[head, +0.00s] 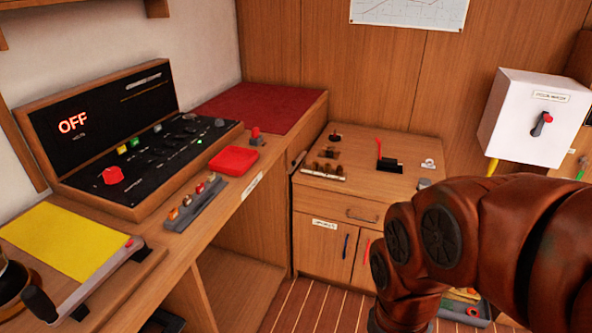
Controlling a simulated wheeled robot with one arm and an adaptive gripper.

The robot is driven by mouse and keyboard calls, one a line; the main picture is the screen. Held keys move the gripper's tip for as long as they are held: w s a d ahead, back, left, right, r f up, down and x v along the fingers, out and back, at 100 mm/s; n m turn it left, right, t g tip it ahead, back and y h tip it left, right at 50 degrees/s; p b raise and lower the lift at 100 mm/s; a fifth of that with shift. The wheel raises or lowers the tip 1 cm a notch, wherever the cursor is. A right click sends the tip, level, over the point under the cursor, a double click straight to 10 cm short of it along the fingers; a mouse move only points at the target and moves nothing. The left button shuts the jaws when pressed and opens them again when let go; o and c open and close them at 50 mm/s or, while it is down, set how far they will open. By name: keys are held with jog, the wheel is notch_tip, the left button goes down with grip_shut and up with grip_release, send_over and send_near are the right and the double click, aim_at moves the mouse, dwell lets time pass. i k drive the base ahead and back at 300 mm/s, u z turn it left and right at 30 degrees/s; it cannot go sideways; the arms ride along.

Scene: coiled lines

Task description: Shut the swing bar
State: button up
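I cannot tell for certain which part is the swing bar. One candidate is a grey metal bar (92,284) along the near edge of a board with a yellow sheet (68,240) at the lower left. It has a black handle (38,303) at its near end and a small red knob (129,243) near its far end. Another is a pale bar (323,172) lying along the front of the corner cabinet's top. Neither shows clearly whether it is open or shut. My reddish-brown arm fills the lower right; my gripper is out of view.
A console (100,196) reading OFF stands on the left counter, near a red tray (234,160) and a grey rack (196,207) of small pieces. The corner cabinet (322,246) has a drawer and doors. A white switch box (527,100) hangs at right.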

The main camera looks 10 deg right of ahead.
aim_at(295, 164)
jog(key=u, duration=0.2)
jog(key=k, duration=0.4)
jog(key=z, duration=0.7)
jog(key=i, duration=0.65)
jog(key=u, duration=0.7)
jog(key=i, duration=0.6)
jog(key=u, duration=0.75)
